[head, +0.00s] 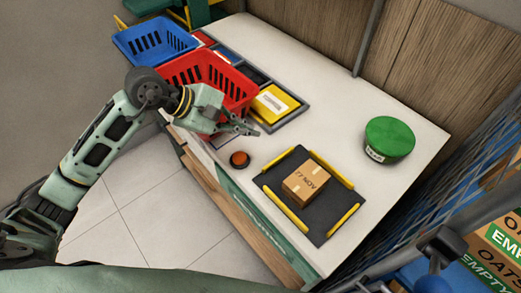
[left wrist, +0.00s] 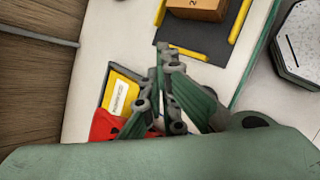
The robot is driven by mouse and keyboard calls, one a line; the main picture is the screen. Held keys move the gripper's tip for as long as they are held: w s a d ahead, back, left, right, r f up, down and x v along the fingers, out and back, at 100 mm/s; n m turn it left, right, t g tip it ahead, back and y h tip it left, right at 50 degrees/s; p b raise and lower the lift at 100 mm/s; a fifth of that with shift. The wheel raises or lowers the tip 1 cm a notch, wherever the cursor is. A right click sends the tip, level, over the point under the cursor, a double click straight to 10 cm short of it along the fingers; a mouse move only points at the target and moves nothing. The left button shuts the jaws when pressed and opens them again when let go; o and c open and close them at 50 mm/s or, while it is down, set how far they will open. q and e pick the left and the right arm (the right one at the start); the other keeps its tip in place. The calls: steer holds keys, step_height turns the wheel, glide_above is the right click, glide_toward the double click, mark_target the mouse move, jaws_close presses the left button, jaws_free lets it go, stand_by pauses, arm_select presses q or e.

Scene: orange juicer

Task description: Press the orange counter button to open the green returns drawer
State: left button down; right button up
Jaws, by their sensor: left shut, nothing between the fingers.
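The round orange button (head: 239,159) in a dark ring sits on the white counter top (head: 300,112), near its front edge. My left gripper (head: 250,129) is shut and empty, just behind the button and beside the red basket. It looks above the counter and apart from the button. The gripper's fingers (left wrist: 164,78) also show in the left wrist view, where I cannot make out the button. A green panel (head: 247,208) with pale lettering runs along the counter front. I cannot tell whether it is the drawer's face. No open drawer shows. My right gripper is not in view.
A red basket (head: 238,88) and blue basket (head: 157,41) stand at the left. A yellow labelled item (head: 274,102) lies beside them. A carton (head: 306,183) rests on a dark mat (head: 330,219) with yellow rails. A green round tub (head: 391,137) stands at the right.

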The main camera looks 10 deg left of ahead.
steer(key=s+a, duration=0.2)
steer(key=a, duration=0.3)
arm_select(q)
steer(key=b, duration=0.4)
glide_above(243, 162)
step_height(243, 162, down, 8)
steer(key=shift+r, duration=0.1)
steer(key=shift+f+b, duration=0.3)
steer(key=shift+f, duration=0.2)
steer(key=shift+a, duration=0.1)
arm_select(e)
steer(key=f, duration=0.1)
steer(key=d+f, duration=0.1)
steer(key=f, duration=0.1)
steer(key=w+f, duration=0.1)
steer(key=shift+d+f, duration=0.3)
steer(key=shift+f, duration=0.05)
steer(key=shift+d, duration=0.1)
